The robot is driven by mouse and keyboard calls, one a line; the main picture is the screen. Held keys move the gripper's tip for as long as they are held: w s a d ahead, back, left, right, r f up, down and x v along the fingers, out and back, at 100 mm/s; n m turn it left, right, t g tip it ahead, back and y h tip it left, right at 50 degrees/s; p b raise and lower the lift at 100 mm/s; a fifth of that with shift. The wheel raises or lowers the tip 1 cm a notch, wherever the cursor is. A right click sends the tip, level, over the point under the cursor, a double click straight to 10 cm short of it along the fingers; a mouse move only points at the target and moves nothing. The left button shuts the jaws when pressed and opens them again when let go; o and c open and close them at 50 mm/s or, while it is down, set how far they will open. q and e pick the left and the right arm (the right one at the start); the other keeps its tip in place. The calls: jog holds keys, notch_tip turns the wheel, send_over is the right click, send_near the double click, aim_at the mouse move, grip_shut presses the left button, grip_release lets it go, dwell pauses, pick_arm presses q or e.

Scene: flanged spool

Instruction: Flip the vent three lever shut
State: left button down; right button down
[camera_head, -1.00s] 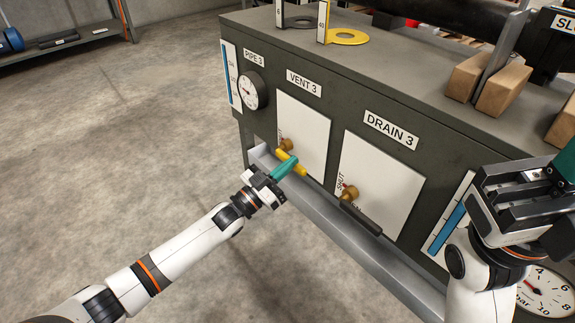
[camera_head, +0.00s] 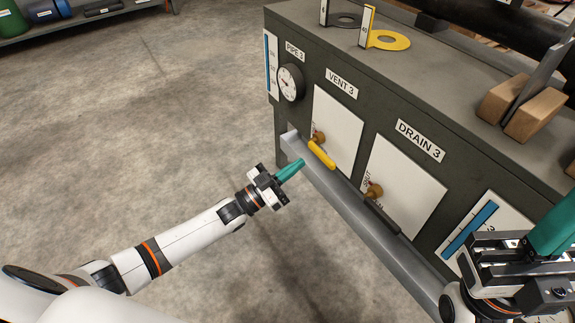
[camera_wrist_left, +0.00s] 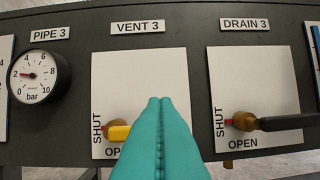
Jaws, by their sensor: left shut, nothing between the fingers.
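The vent three valve has a yellow lever (camera_head: 321,153) on a brass stem (camera_head: 318,137), on a white plate under the VENT 3 label. In the head view the lever slants down to the right, along the panel. In the left wrist view the yellow lever (camera_wrist_left: 118,133) runs right from near the upright SHUT lettering, its far part hidden behind my fingers. My left gripper (camera_head: 301,163) is shut and empty, its teal fingertips just left of the lever with a small visible gap. My right gripper (camera_head: 556,228) is at the right edge, its fingertips cut off.
The DRAIN 3 valve (camera_head: 373,190) with a dark handle (camera_head: 382,216) stands right of the vent. A grey ledge (camera_head: 350,215) runs below the panel. A pressure gauge (camera_head: 290,82) is at left. Yellow ring (camera_head: 389,40) and wooden blocks (camera_head: 535,117) lie on top. Floor left is open.

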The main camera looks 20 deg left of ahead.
pick_arm(q)
jog(key=shift+v, duration=1)
